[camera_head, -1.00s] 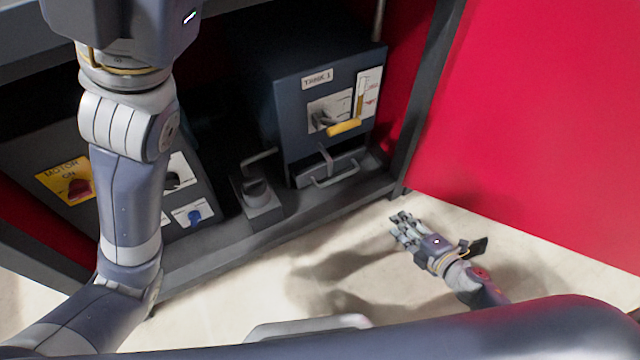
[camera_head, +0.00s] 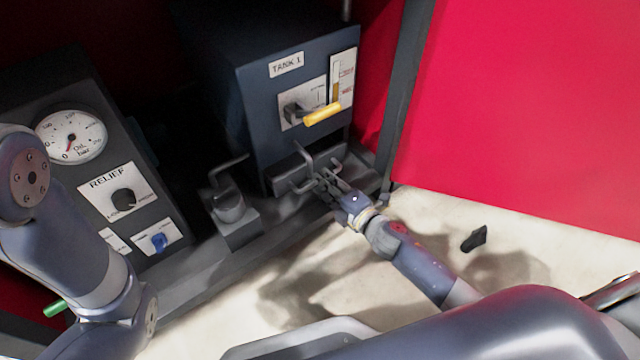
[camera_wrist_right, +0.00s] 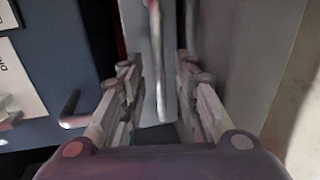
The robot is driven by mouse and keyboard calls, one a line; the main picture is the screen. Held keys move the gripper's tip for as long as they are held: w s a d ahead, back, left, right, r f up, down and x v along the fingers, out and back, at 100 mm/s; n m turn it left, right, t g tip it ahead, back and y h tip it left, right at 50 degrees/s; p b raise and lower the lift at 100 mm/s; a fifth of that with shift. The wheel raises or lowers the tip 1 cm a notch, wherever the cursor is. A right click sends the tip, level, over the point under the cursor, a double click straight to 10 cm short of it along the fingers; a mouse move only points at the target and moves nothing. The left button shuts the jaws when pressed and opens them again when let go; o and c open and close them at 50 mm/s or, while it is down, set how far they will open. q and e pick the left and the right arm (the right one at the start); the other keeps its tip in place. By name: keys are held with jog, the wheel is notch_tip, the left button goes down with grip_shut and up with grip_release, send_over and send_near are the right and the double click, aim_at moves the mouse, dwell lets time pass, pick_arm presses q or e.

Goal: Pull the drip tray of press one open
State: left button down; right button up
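The drip tray (camera_head: 288,182) is a low grey drawer at the foot of the dark blue unit labelled TANK 1 (camera_head: 240,85). Its front bar handle is partly hidden by my fingers in the head view. My right gripper (camera_head: 325,179) is at this handle. In the right wrist view my right gripper (camera_wrist_right: 160,98) is open, its two fingers apart on either side of the pale handle bar (camera_wrist_right: 160,65). Contact is not clear. My left arm shows at the left edge, its gripper out of view.
A bent grey hook (camera_head: 305,155) stands just above the tray. A lever with a yellow grip (camera_head: 322,115) is higher up. A grey pedestal lever (camera_head: 229,205) stands left of the tray. A black piece (camera_head: 474,239) lies on the open floor. A red wall (camera_head: 530,120) is at right.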

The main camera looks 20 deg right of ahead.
jog(key=shift+b+x, duration=0.35)
jog(key=shift+x, duration=0.9)
jog(key=shift+c, duration=0.3)
grip_shut()
jog(key=f+p+v, duration=0.2)
jog(key=v, duration=0.9)
jog(key=shift+s+p, duration=0.3)
jog(key=shift+s, duration=0.15)
jog(key=shift+d+f, duration=0.1)
jog(key=shift+f, duration=0.05)
jog(key=shift+o, duration=0.3)
grip_release()
